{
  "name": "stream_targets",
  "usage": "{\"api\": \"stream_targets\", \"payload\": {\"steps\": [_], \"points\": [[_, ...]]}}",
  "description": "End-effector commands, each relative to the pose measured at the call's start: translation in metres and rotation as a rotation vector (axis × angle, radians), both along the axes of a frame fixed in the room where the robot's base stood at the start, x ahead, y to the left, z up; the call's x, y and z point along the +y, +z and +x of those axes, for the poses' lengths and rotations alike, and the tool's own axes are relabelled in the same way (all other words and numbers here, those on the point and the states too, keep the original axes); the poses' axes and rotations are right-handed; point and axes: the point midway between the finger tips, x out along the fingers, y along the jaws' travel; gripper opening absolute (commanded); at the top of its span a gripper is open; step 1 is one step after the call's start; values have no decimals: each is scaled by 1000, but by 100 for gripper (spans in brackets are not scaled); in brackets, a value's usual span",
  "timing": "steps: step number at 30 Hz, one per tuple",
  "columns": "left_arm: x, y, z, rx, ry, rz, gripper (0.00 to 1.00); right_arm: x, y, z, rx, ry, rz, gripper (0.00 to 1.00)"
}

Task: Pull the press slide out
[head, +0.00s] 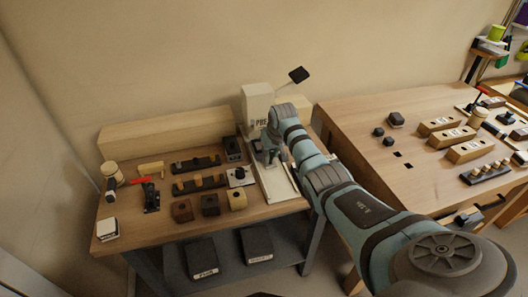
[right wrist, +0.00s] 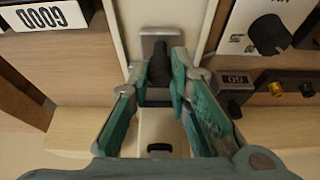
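The press (head: 257,105) is a pale upright block with a lever at the back of the left bench. Its slide track (head: 278,184) is a white strip running toward the front edge. In the right wrist view, a grey block (right wrist: 160,33) with a dark upright knob (right wrist: 158,66) sits on the white track. My right gripper (head: 270,157) is low over the track in front of the press. In the right wrist view its teal fingers (right wrist: 161,78) stand apart on both sides of the knob; contact cannot be told. My left gripper is not in view.
Dark racks (head: 199,183) and small blocks (head: 210,204) stand left of the track. A dial panel (head: 240,176) is close beside it. A second bench (head: 365,125) is at right, with labelled wooden blocks (head: 465,151). Two dark bins (head: 257,244) sit on the lower shelf.

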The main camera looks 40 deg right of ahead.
Motion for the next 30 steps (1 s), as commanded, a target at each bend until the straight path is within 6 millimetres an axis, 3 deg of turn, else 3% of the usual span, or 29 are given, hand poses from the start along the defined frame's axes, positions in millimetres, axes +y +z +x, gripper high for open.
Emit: {"api": "stream_targets", "payload": {"steps": [5,18,30], "points": [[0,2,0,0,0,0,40,1,1,-1,4,0,1,2],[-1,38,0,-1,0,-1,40,12,2,-30,152,0,54,2],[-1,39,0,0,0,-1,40,13,0,-35,175,1,63,2]]}}
